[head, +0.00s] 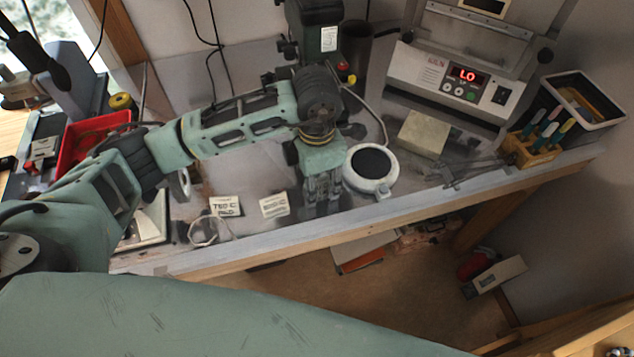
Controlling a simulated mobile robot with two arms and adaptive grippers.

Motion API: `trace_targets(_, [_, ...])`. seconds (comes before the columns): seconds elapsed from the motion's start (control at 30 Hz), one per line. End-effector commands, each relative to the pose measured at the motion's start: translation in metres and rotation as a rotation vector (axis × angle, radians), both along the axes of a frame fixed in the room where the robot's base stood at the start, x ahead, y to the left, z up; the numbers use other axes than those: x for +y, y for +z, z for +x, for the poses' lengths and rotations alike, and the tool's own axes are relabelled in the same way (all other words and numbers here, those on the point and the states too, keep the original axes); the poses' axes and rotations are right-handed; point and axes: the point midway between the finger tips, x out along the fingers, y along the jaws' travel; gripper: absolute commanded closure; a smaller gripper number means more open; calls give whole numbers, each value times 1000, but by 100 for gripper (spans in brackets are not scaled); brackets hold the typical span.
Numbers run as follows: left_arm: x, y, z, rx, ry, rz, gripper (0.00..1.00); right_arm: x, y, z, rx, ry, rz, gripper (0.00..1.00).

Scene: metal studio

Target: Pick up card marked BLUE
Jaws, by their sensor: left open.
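Two small cream cards lie near the front edge of the grey bench. The left card (225,206) carries two lines of dark print, and the lower line looks like GOLD. The right card (274,205) carries print too small to read surely. I cannot make out the word BLUE on either. A third pale label (43,148) lies at the far left, also unreadable. My left gripper (322,204) points down at the bench just right of the right card, apart from it. It is open, and nothing shows between its fingers. My right gripper is out of view.
A round white device with a black pad (370,164) stands close right of my left gripper. Behind are a beige block (424,133) and a machine with a red display (466,78). A red bin (92,139) stands left. The bench's front edge (400,213) is close.

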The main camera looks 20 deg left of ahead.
Motion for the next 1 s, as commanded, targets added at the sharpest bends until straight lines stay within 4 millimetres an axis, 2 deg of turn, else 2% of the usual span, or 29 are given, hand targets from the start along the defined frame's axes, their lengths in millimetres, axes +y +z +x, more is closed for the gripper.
trace_targets(0.1, [0,0,0,0,0,0,58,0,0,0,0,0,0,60])
trace_targets(0.43, [0,0,0,1,0,-1,86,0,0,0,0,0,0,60])
trace_targets(0.77, [0,1,0,0,0,-1,86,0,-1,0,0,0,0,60])
trace_targets(1.0, [0,19,1,-3,-1,-1,86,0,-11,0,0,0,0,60])
